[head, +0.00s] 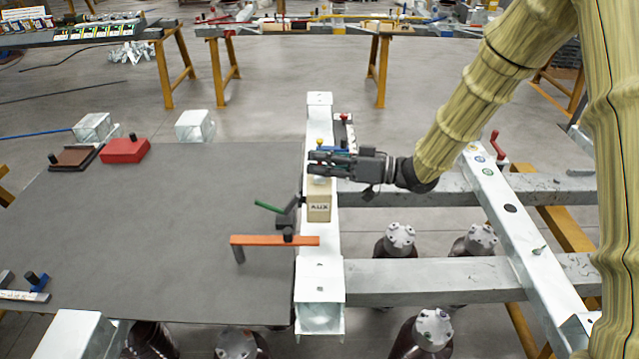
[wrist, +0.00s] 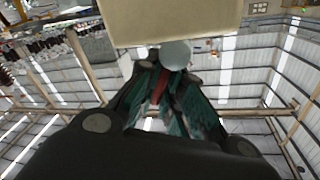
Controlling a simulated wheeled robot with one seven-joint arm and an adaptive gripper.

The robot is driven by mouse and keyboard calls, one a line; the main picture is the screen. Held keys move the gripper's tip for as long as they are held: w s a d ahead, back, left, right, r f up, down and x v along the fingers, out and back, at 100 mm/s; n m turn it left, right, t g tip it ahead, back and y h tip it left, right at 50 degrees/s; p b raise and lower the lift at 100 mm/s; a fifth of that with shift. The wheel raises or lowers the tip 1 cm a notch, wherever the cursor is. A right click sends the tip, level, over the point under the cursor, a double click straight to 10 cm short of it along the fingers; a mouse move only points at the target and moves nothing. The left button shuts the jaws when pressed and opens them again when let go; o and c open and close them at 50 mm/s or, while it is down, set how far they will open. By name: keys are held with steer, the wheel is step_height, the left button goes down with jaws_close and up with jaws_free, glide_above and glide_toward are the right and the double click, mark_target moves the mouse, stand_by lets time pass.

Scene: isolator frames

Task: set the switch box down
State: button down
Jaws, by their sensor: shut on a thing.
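The switch box (head: 319,208) is a small beige box with "AUX" on its front, upright over the white beam (head: 320,269) in the head view. My gripper (head: 320,163) comes in from the right at the box's top and is shut on it, seemingly by a pale round knob. In the wrist view the beige switch box (wrist: 175,18) fills the top middle, with the pale knob (wrist: 175,55) at the fingers (wrist: 163,85). I cannot tell whether the box's underside touches the beam.
Grey crossbars (head: 450,271) extend right.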

mark_target(320, 184)
steer(key=shift+f, duration=3.15)
steer(key=c, duration=1.6)
jaws_free()
steer(key=shift+f, duration=0.15)
steer(key=shift+o, duration=0.2)
steer(key=s+d+b, duration=0.1)
steer(key=s+d, duration=0.1)
steer(key=d, duration=0.9)
steer(key=shift+s+d, duration=0.15)
steer(key=shift+d, duration=0.25)
